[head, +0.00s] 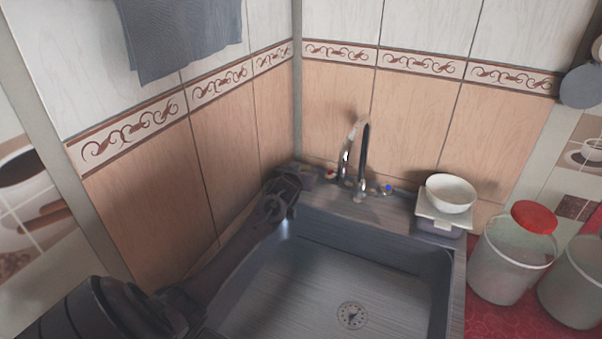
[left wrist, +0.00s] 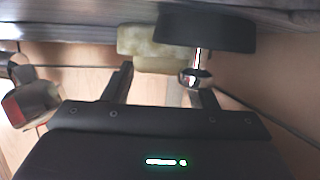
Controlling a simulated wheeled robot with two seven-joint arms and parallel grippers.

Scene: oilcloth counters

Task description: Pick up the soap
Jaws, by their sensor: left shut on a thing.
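The soap (left wrist: 150,45) is a pale yellow-green block in the left wrist view, at the tips of my left gripper's fingers. My left gripper (head: 291,182) reaches over the sink's back left corner in the head view. In the left wrist view, its two fingers (left wrist: 160,83) stand either side of the soap and are shut on it. A dark round piece with a shiny metal knob (left wrist: 195,76) hides the soap's right part. In the head view the soap is too small and too covered to make out clearly. My right gripper is not in view.
The grey sink basin (head: 300,262) is empty, with a round drain (head: 351,315). A chrome tap (head: 362,160) stands at the back. Buckets (head: 508,262) stand at right. Tiled walls close the corner behind my gripper.

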